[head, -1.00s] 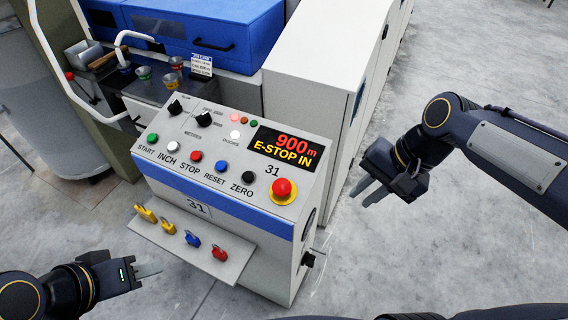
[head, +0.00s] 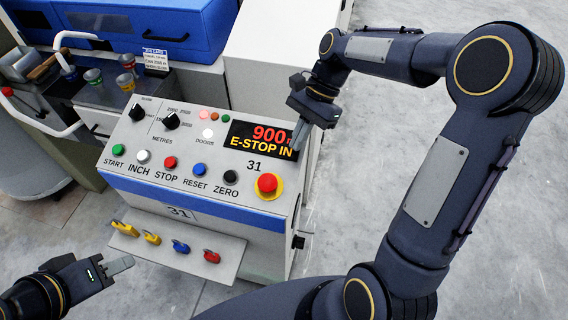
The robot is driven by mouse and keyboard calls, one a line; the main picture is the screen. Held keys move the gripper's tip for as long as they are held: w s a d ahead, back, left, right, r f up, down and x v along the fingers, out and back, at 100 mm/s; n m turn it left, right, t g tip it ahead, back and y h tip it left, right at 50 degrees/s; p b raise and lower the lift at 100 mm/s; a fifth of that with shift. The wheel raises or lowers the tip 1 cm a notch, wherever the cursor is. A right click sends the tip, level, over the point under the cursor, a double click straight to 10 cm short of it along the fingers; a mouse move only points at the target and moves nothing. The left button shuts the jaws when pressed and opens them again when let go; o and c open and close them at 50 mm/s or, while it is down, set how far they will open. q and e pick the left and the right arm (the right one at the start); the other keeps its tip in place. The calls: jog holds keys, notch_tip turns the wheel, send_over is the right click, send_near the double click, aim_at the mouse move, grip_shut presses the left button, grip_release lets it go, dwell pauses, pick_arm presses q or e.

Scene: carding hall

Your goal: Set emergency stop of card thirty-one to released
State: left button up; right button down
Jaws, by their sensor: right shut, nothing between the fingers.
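The control panel of card 31 (head: 216,178) has a red mushroom emergency stop (head: 267,183) on a yellow ring at its right front corner. The display (head: 262,139) reads "900" and "E-STOP IN"; its right end is partly hidden by my right gripper. My right gripper (head: 298,138) is shut and empty, pointing down at the right end of the display, behind and right of the emergency stop and apart from it.
START, INCH, STOP (head: 170,162), RESET and ZERO buttons line the panel left of the emergency stop. Two black knobs (head: 171,121) sit behind them. A shelf (head: 222,248) with several coloured padlocks juts out in front. Open floor (head: 370,165) lies to the right.

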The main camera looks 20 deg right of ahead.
aim_at(282, 179)
jog(key=x, duration=1)
jog(key=shift+r, duration=0.15)
